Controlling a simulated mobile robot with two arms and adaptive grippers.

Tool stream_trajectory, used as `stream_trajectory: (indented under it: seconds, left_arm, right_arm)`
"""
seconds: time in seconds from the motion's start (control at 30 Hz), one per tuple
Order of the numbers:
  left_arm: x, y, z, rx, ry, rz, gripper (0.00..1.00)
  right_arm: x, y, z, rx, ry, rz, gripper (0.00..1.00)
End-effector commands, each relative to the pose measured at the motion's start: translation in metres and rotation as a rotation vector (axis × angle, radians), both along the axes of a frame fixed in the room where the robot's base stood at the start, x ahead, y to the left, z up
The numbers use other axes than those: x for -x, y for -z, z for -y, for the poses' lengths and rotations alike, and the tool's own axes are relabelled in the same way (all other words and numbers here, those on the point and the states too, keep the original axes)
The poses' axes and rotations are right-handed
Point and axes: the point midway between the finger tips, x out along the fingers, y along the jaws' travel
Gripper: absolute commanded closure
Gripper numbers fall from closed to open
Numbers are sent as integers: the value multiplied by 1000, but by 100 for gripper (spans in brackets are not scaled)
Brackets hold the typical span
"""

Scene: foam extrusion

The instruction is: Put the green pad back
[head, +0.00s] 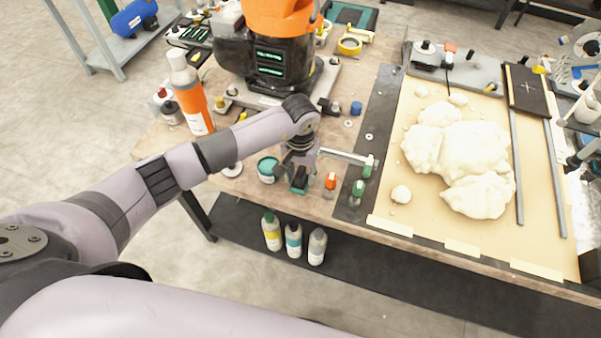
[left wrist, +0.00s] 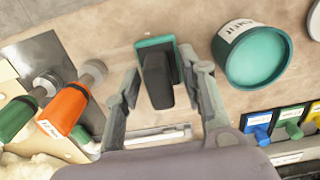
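The green pad, a flat green plate with a black block-shaped grip (left wrist: 158,80), lies on the worktable between the fingers of my left gripper in the left wrist view. Its green plate shows at the grip's top and right edges. In the head view the green pad (head: 299,183) shows just below my left gripper (head: 300,168), partly hidden by it. My left gripper (left wrist: 163,88) is open, one finger on each side of the pad, with gaps visible between the fingers and the grip. My right gripper is not in view.
A teal-lidded jar (head: 267,169) stands close left of the gripper. Orange-handled (head: 330,182) and green-handled (head: 357,190) tools stand to its right, with a metal bar behind. White foam (head: 462,158) lies on the right board. An orange machine (head: 280,18) stands behind.

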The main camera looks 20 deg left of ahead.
Motion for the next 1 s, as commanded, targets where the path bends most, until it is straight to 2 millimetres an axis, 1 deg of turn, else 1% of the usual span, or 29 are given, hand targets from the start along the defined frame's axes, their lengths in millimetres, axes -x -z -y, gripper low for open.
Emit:
stream_trajectory:
  seconds: [0.03,0.07,0.17,0.4,0.5,0.6,0.73,1.0]
  left_arm:
    - [-1,-5,0,1,0,2,62]
    - [-1,-8,0,1,0,4,62]
    - [-2,-25,0,0,2,7,62]
    - [-2,-78,-1,-1,1,7,62]
    - [-1,-96,-1,-1,1,4,62]
    - [-1,-109,0,0,1,2,62]
    - [0,-119,0,0,0,1,62]
    - [0,-122,0,0,0,-1,62]
  right_arm:
    - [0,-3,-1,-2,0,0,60]
    - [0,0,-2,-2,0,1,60]
    - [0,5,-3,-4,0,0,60]
    - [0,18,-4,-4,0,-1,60]
    - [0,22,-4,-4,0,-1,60]
    - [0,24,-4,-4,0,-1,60]
    - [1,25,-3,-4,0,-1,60]
    - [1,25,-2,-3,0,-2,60]
